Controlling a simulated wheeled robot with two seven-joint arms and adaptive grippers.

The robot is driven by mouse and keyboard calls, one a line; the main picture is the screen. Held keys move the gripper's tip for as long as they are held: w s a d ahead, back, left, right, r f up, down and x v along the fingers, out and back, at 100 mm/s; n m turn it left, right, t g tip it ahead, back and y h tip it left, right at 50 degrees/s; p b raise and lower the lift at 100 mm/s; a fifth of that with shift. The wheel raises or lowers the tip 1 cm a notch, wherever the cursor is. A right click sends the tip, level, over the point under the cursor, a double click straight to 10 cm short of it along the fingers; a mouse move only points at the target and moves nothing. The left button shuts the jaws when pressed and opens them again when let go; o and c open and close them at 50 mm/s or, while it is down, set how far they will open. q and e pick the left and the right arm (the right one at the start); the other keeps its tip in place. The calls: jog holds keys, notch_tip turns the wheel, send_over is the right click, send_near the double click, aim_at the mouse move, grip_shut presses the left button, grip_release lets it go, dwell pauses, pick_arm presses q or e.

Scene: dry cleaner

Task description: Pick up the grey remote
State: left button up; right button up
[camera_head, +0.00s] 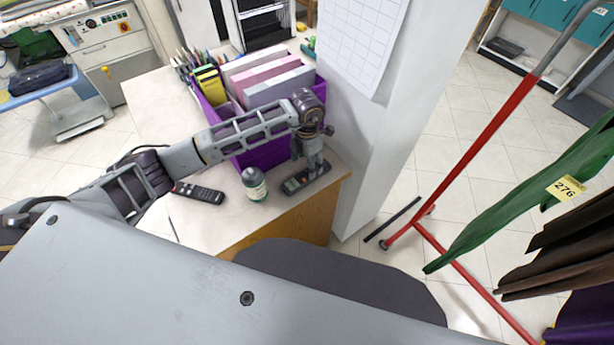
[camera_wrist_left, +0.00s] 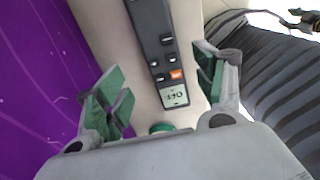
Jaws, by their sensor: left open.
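A dark grey remote (camera_head: 293,185) lies on the desk's right corner, beside the purple organiser. My left gripper (camera_head: 313,164) is right above it, pointing down, and hides part of it. In the left wrist view the remote (camera_wrist_left: 163,50) runs between the open fingers of my left gripper (camera_wrist_left: 158,90), with several buttons, one orange, and a pale display. The fingers appear apart from it. A second, black remote (camera_head: 200,193) lies farther left on the desk. My right gripper is not in view.
A bottle (camera_head: 254,184) with a pale label stands between the two remotes. The purple organiser (camera_head: 262,154) with folders is close behind my left gripper. A white pillar (camera_head: 385,120) rises right of the desk (camera_head: 225,226). A red rack (camera_head: 470,140) stands farther right.

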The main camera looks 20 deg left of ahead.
aim_at(307, 175)
pick_arm(q)
jog(key=shift+s+f, duration=0.2)
jog(key=shift+f, duration=0.55)
jog(key=shift+s+d+f+p, duration=0.1)
jog(key=shift+f+p, duration=0.3)
jog(key=shift+f, duration=1.15)
jog(key=shift+c, duration=0.2)
jog(key=c, duration=1.1)
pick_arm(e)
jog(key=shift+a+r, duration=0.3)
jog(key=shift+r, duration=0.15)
